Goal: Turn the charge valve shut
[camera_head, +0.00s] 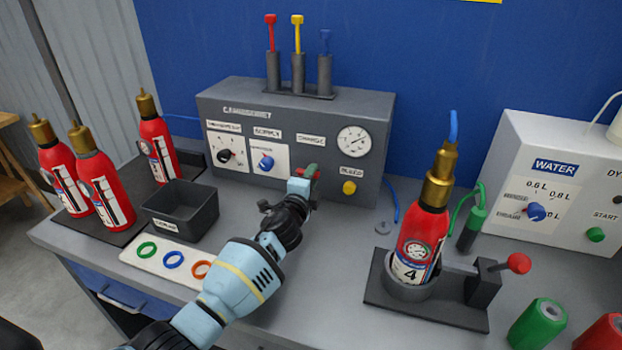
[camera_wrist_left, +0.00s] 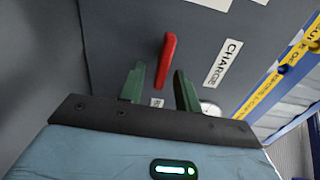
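The charge valve is a red lever (camera_wrist_left: 166,62) on the face of the grey charging panel (camera_head: 378,115), by the CHARGE label (camera_wrist_left: 223,63). In the head view, my left gripper (camera_head: 308,172) is at the panel face below that label and hides most of the lever. In the left wrist view, the green fingers of my left gripper (camera_wrist_left: 158,88) are apart, with the lower end of the lever in the gap between them. I cannot tell whether either finger touches it. My right gripper is in neither view.
A pressure gauge (camera_head: 354,141) and yellow bleed knob (camera_head: 349,187) sit right of the valve. Extinguisher 4 (camera_head: 420,225) stands in a holder further right. A dark open bin (camera_head: 181,210) and tray of coloured rings (camera_head: 165,258) lie left of my arm. Several red extinguishers (camera_head: 103,188) stand at left.

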